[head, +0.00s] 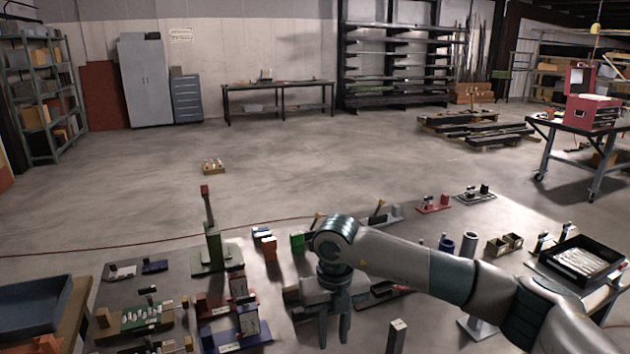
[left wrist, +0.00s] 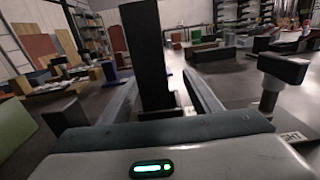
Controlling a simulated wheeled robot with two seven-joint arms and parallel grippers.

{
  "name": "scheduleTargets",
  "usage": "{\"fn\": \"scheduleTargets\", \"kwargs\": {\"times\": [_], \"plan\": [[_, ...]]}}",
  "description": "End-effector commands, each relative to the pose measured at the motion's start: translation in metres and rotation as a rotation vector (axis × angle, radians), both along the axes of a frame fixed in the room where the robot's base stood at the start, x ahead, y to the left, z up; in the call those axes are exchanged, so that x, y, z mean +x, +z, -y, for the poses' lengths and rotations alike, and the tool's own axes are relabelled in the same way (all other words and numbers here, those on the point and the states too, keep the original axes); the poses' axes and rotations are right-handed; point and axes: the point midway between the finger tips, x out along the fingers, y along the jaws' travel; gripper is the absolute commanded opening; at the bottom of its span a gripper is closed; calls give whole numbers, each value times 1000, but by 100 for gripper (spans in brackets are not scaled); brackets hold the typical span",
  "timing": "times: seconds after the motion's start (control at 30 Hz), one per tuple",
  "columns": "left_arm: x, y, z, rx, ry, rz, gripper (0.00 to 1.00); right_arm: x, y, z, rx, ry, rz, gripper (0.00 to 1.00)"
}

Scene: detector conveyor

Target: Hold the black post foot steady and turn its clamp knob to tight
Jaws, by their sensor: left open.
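In the left wrist view a tall black upright post (left wrist: 149,55) stands between the two fingers of my left gripper (left wrist: 162,84). The fingers are open, one on each side of it; contact is unclear.
In the head view, several small fixtures crowd the left, including a green base with a tall lever (head: 211,245). A blue-grey tray (head: 35,305) is at far left. A black tray (head: 583,259) is at right. The floor beyond is mostly clear.

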Motion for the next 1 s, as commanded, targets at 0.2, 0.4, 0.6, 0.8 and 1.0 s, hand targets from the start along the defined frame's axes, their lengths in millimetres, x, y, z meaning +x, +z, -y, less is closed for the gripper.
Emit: {"fn": "scheduleTargets", "kwargs": {"times": [0.2, 0.4, 0.6, 0.8, 1.0], "plan": [[-10, 0, 3, -1, 0, 0, 58, 0, 0, 0, 0, 0, 0, 27], [-36, -1, 11, -1, -1, -2, 58, 0, 0, 0, 0, 0, 0, 27], [-70, -1, 21, -1, -1, -3, 58, 0, 0, 0, 0, 0, 0, 27], [-100, -1, 29, -1, -1, -2, 58, 0, 0, 0, 0, 0, 0, 27], [-113, 0, 33, 1, 0, 0, 58, 0, 0, 0, 0, 0, 0, 27]]}}
